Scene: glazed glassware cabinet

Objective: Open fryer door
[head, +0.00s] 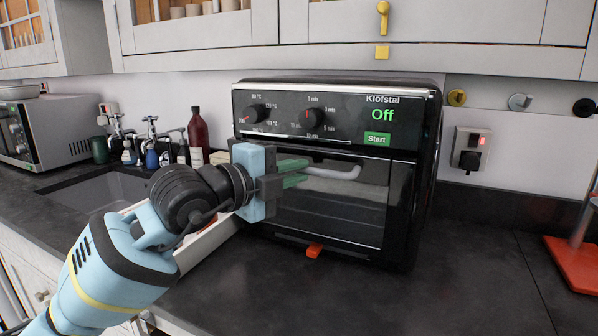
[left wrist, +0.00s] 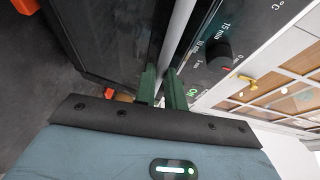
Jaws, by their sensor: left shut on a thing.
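The fryer (head: 412,200) is a black countertop oven with two knobs, a green "Off" display and a glass front door (head: 335,212). The door looks shut or nearly so; I cannot tell if there is a small gap. Its pale bar handle (head: 345,174) runs across the top of the door, and it also shows in the left wrist view (left wrist: 180,32). My left gripper (head: 303,172) is shut on the left part of the handle with its green fingers, which also show in the left wrist view (left wrist: 162,82). My right gripper is not in view.
An orange tab (head: 315,251) shows below the door. A sink (head: 95,195), bottles (head: 198,138) and a microwave (head: 45,132) are at left. A red stand base (head: 575,262) is at right. The dark counter (head: 400,300) in front of the fryer is clear.

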